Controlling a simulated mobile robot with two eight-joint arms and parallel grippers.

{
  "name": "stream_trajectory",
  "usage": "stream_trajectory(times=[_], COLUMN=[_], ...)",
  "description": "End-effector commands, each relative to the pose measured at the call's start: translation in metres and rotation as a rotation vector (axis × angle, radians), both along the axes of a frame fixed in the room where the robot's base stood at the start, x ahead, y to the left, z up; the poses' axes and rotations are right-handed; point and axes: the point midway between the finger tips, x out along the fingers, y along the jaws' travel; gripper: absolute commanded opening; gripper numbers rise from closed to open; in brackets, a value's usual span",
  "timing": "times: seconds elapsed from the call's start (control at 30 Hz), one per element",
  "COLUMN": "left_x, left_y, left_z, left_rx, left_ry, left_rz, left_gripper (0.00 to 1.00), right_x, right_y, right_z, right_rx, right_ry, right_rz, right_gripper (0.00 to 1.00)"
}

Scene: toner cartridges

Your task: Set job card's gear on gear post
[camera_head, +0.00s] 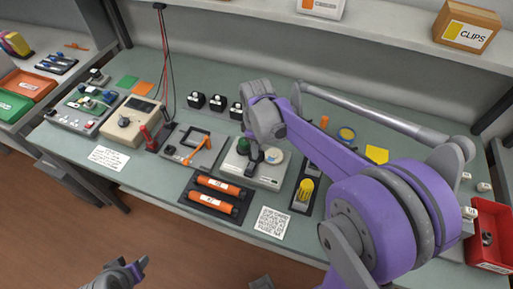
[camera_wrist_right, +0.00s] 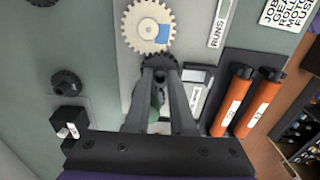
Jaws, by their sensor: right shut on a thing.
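My right gripper (camera_head: 256,158) is over the light-grey gear unit (camera_head: 266,181). In the right wrist view its fingers (camera_wrist_right: 160,76) are shut on a small dark toothed gear (camera_wrist_right: 160,62). The held gear is right beside a large cream gear (camera_wrist_right: 148,26) with a blue patch; I cannot tell if they touch. The cream gear also shows in the head view (camera_head: 273,156). The gear post is not visible. The job card (camera_head: 272,222) lies in front of the unit; its corner shows in the wrist view (camera_wrist_right: 284,10). My left gripper (camera_head: 137,270) is low, away from the bench.
Two orange cartridges (camera_head: 214,193) lie in a dark tray left of the job card. Several black blocks (camera_head: 218,102) stand behind the unit. A spare dark gear (camera_wrist_right: 66,83) is apart at left. A yellow part (camera_head: 305,189) stands right of the unit. A red bin (camera_head: 490,225) is far right.

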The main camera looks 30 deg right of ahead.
Motion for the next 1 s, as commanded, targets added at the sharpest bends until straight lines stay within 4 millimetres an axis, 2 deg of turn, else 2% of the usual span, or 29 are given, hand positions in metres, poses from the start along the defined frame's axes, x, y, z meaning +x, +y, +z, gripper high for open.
stream_trajectory(times=[0.67, 0.7, 0.8, 0.9, 1.0], left_x=[-0.0008, -0.0008, -0.0008, -0.0007, -0.0008], left_y=[0.0000, 0.0000, 0.0000, 0.0000, 0.0000], left_z=[-0.0027, -0.0026, -0.0026, -0.0026, -0.0026], left_rx=[0.000, 0.000, 0.000, 0.000, 0.000], left_ry=[0.001, 0.001, 0.001, 0.001, 0.001], left_rz=[0.000, 0.000, 0.000, 0.000, 0.000], left_gripper=[0.50, 0.50, 0.50, 0.50, 0.50], right_x=[0.0002, 0.0003, 0.0003, 0.0002, 0.0002], right_y=[0.0002, 0.0001, 0.0001, 0.0002, 0.0003], right_z=[-0.0027, -0.0026, -0.0026, -0.0026, -0.0026], right_rx=[0.000, 0.000, 0.000, 0.000, 0.001], right_ry=[0.000, 0.000, 0.000, 0.000, 0.001], right_rz=[0.000, 0.000, 0.000, 0.000, 0.000], right_gripper=[0.00, 0.24, 0.42, 0.57, 0.57])
